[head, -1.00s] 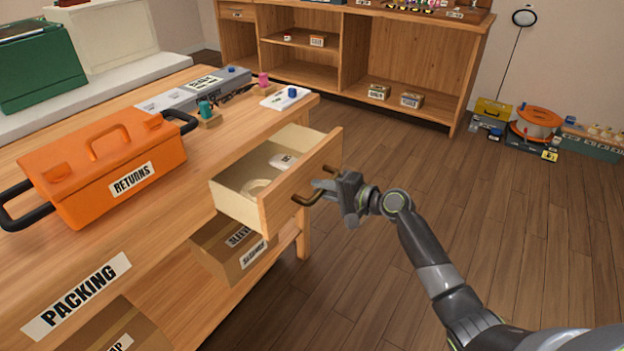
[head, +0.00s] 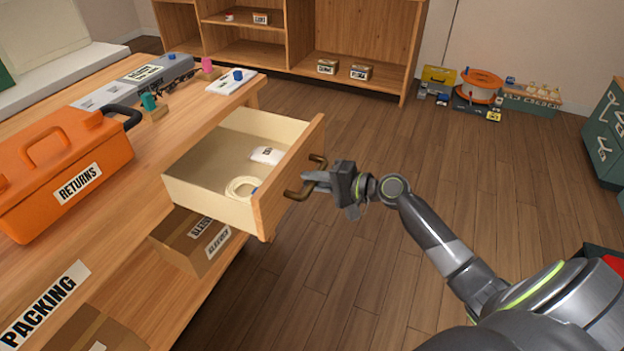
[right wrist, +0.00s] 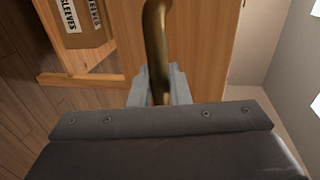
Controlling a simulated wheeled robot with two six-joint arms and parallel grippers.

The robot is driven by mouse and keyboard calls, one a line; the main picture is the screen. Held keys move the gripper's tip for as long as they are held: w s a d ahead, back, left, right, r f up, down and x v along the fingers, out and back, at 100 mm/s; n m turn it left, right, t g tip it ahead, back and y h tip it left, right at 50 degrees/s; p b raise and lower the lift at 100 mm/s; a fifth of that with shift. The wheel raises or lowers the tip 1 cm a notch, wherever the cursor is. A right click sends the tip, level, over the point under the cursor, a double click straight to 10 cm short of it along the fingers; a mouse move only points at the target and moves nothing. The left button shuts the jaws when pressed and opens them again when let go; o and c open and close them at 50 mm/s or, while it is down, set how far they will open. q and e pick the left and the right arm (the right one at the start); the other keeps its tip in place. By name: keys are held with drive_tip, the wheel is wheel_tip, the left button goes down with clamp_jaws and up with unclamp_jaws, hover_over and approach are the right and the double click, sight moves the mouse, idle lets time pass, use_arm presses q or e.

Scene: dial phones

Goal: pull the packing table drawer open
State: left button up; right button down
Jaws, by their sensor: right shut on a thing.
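The packing table drawer (head: 283,185) stands well out from the table's right end. A coil of cream cord (head: 242,188) and a white labelled item (head: 267,155) lie in it. Its curved bronze handle (head: 293,193) is on the front panel. My right gripper (head: 311,180) is shut on the handle. In the right wrist view the handle (right wrist: 156,40) runs down between the fingers (right wrist: 159,88). The packing table (head: 60,262) is wooden with a PACKING label. My left gripper is not in view.
An orange RETURNS toolbox (head: 60,165) stands on the tabletop. A cardboard SLEEVES box (head: 190,240) sits below the drawer. Wooden shelves (head: 290,70) stand behind. The wooden floor (head: 470,180) to the right is clear.

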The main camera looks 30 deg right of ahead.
drive_tip(key=c, duration=1.4)
unclamp_jaws()
drive_tip(key=shift+c, duration=0.2)
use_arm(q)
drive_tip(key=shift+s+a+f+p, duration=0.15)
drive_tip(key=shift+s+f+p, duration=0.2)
use_arm(e)
drive_tip(key=v, duration=1.7)
drive_tip(key=shift+s, duration=0.2)
drive_tip(key=shift+d, duration=0.1)
